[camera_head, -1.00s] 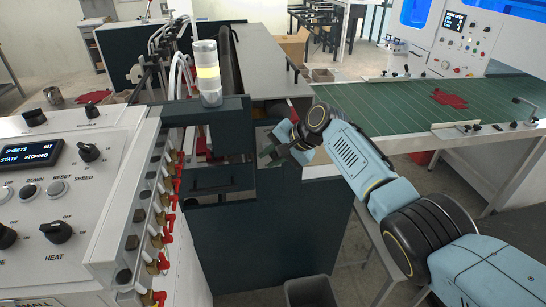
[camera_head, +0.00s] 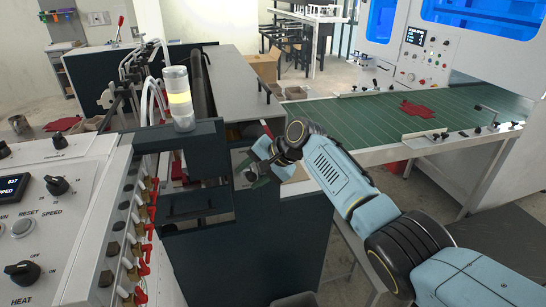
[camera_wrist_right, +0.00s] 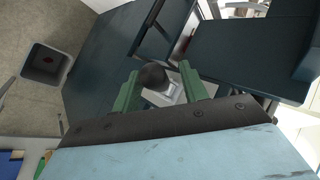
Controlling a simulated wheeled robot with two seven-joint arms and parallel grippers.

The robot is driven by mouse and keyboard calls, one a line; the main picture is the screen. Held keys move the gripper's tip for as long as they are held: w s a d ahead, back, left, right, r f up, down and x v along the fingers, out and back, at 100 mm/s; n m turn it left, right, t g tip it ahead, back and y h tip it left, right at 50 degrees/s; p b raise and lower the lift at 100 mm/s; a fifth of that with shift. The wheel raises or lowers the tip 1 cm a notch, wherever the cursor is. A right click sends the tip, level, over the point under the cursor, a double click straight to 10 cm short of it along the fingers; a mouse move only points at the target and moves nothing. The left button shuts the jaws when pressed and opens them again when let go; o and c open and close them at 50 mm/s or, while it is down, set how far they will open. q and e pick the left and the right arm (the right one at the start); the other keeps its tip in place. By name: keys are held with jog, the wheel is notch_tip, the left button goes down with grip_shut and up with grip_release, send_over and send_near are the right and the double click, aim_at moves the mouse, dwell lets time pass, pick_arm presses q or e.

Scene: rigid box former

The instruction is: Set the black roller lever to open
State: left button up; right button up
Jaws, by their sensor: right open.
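My right gripper (camera_head: 252,168) is at the near end of the dark machine, by the opening below its grey top. In the right wrist view, the green fingers (camera_wrist_right: 160,80) are apart. A black round knob (camera_wrist_right: 152,76) on a pale grey stem shows between them, seemingly the black roller lever. I cannot tell whether either finger touches it. In the head view the knob is not clear behind the gripper. My left gripper is out of view.
A control panel (camera_head: 60,225) and a row of red-handled valves (camera_head: 145,240) are at the left. A green conveyor table (camera_head: 350,125) lies to the right. A grey bin (camera_wrist_right: 47,63) stands on the floor.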

jog(key=v, duration=1.1)
jog(key=shift+d+r+b, duration=0.2)
jog(key=shift+r+b, duration=0.05)
jog(key=shift+b, duration=0.05)
jog(key=shift+f, duration=0.1)
